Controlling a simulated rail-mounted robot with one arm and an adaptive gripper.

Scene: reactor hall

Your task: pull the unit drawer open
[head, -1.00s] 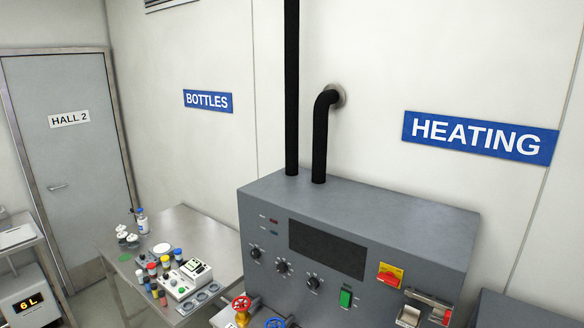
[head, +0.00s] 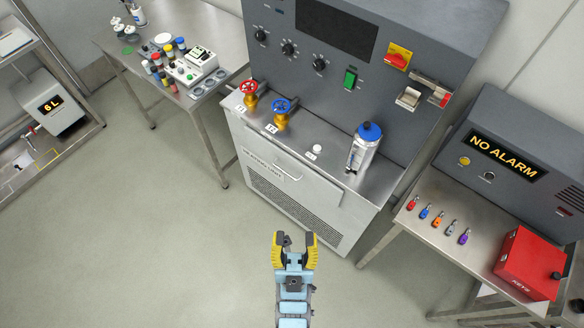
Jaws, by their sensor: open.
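The unit drawer (head: 258,160) is a light grey front near the top of the heating unit, below its steel ledge. It looks shut. My gripper (head: 295,238), with yellow and black fingers, is open and empty. In the picture it is below the drawer handle and apart from it, over the floor in front of the unit.
On the ledge stand a red valve (head: 249,95), a blue valve (head: 282,112) and a blue-capped bottle (head: 364,148). A steel table (head: 478,222) with a red box (head: 527,263) is at right. The floor at left is clear.

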